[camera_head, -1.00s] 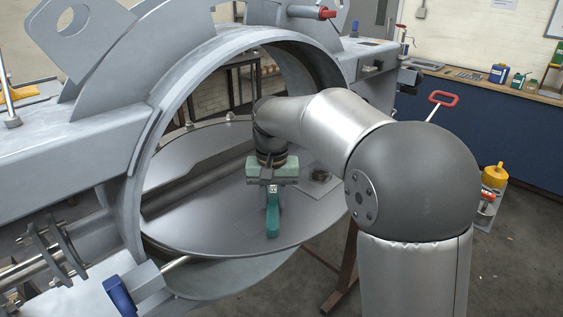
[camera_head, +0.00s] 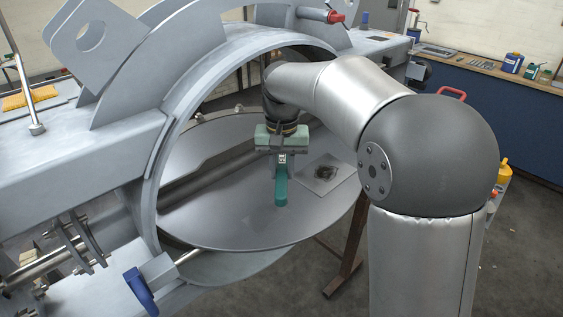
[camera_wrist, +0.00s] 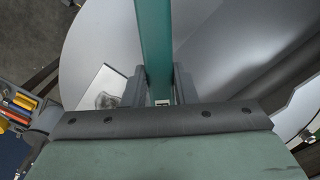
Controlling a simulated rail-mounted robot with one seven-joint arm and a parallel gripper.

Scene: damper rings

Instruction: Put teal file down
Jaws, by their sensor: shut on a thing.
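The teal file (camera_head: 281,188) hangs pointing down from my gripper (camera_head: 281,161) over the round grey damper disc (camera_head: 230,225) inside the large ring. My gripper is shut on the file. In the wrist view, the file (camera_wrist: 154,45) runs up the picture between the two dark fingers (camera_wrist: 156,88), with the disc (camera_wrist: 105,35) behind it. I cannot tell whether the file's lower end touches the disc.
The large grey ring frame (camera_head: 160,150) surrounds the disc. A square plate with a dark patch (camera_head: 325,174) lies on the disc, right of the file. A blue-handled part (camera_head: 140,290) is at the lower left. A workbench (camera_head: 480,70) stands at the back right.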

